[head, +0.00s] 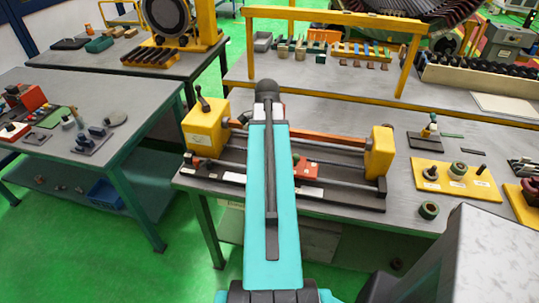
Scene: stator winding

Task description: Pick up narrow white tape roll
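A yellow board (455,183) lies on the bench to the right and bears small rolls or rings. One roll (458,169) stands at its middle and looks pale with a dark centre. Another roll (431,173) sits at its left end. A green-grey roll (429,211) lies apart on the bench in front of the board. The rolls are too small to tell which is the narrow white tape roll. My arm reaches forward over the middle of the bench, well left of the board. My gripper does not show; the arm's far end is a dark rounded joint.
A winding fixture with yellow end blocks (379,153) fills the bench's middle, under my arm. A small dark-based bottle (430,131) stands behind the board. A yellow frame (402,68) rises at the back. A grey side table (100,95) with tools stands left, beyond a green floor gap.

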